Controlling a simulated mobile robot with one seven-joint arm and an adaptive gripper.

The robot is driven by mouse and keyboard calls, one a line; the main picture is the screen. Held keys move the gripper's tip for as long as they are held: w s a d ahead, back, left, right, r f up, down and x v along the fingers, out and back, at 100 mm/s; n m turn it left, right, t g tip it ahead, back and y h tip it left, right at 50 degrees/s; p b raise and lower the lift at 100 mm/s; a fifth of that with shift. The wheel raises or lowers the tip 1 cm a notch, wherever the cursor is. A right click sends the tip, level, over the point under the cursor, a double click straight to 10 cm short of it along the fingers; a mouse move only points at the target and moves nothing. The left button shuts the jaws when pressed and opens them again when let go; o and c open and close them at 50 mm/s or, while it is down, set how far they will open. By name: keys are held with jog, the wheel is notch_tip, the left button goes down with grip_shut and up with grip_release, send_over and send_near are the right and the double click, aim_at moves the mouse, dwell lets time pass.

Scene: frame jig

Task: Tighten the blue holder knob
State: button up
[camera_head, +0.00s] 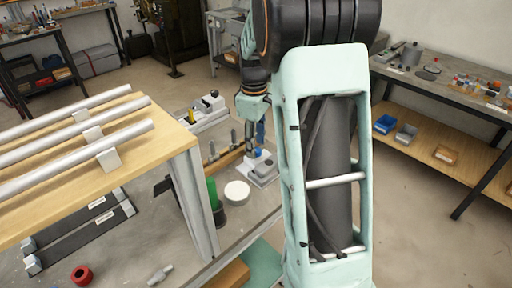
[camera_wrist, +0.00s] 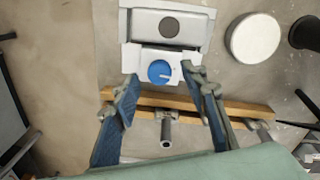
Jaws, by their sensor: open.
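The blue holder knob (camera_wrist: 160,71) is a round blue disc with a pale mark on the front part of a grey and white holder (camera_wrist: 128,24). In the head view the holder (camera_head: 264,175) sits on the grey bench, just below my arm's end. My gripper (camera_wrist: 158,82) is open in the wrist view, with one blue-padded finger on each side, their tips near the knob's left and right. No contact with the knob shows. In the head view my gripper (camera_head: 252,140) is small and partly hidden, and the knob cannot be made out clearly.
A wooden strip (camera_wrist: 250,106) with metal tools crosses under my fingers. A white disc (camera_wrist: 254,37) and a dark cup lie right of the holder. A wooden frame table (camera_head: 75,165) with white bars stands left. A red ring (camera_head: 82,274) lies on the lower bench.

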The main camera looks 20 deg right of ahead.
jog(key=shift+f, duration=0.8)
jog(key=shift+c, duration=0.5)
grip_shut()
